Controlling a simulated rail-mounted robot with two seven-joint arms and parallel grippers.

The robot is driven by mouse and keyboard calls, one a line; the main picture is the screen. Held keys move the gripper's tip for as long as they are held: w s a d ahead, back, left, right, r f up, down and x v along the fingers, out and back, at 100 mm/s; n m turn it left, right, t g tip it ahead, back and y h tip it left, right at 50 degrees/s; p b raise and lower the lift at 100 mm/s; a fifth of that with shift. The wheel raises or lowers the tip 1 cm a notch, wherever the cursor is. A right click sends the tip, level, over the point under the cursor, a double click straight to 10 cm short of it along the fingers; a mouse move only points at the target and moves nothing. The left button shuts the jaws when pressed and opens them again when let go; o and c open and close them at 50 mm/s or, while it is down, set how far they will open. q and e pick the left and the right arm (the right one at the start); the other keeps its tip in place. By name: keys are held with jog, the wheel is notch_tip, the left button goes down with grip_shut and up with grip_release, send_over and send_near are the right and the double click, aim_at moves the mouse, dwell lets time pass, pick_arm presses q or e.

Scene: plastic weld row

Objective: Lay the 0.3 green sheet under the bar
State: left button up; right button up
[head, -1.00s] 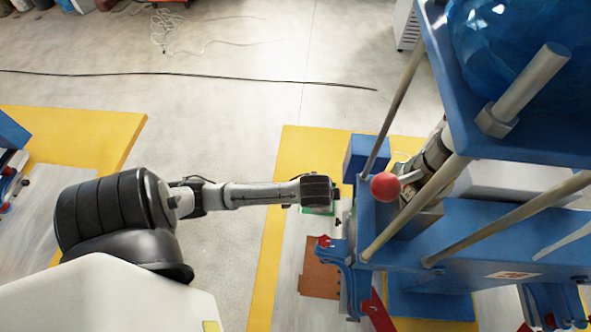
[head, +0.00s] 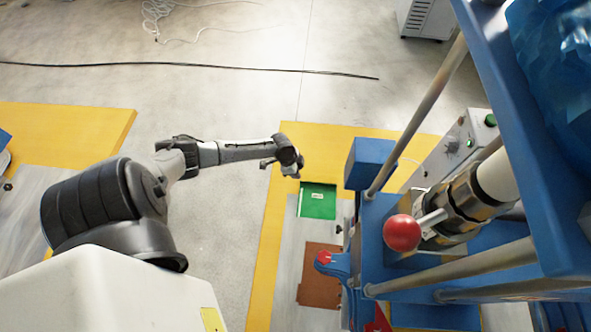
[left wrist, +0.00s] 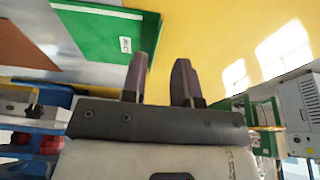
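The green sheet (head: 318,202) lies flat on the pale table beside the blue machine, with a small white label whose text is too small to read. It also shows at the upper left of the left wrist view (left wrist: 95,32). My left gripper (head: 292,168) is just beyond the sheet's far edge and apart from it. In the left wrist view its two fingers (left wrist: 160,78) stand apart with nothing between them. I cannot make out the bar; the blue machine (head: 420,265) hides its own inner part. My right gripper is not in view.
A brown sheet (head: 320,272) lies on the table nearer to me. A red ball knob (head: 402,233) and slanted grey rods stand out from the machine at right. A blue block (head: 366,163) stands beyond the green sheet's right side. Yellow floor marking surrounds the table.

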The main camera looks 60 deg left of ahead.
aim_at(302, 181)
pick_arm(q)
jog(key=shift+b+x, duration=2.35)
jog(key=shift+x, duration=0.2)
jog(key=shift+b+x, duration=1.15)
jog(key=shift+x, duration=0.3)
jog(key=shift+r, duration=0.1)
grip_shut()
jog(key=shift+r, duration=0.25)
jog(key=shift+r+p, duration=0.35)
jog(key=shift+p, duration=0.25)
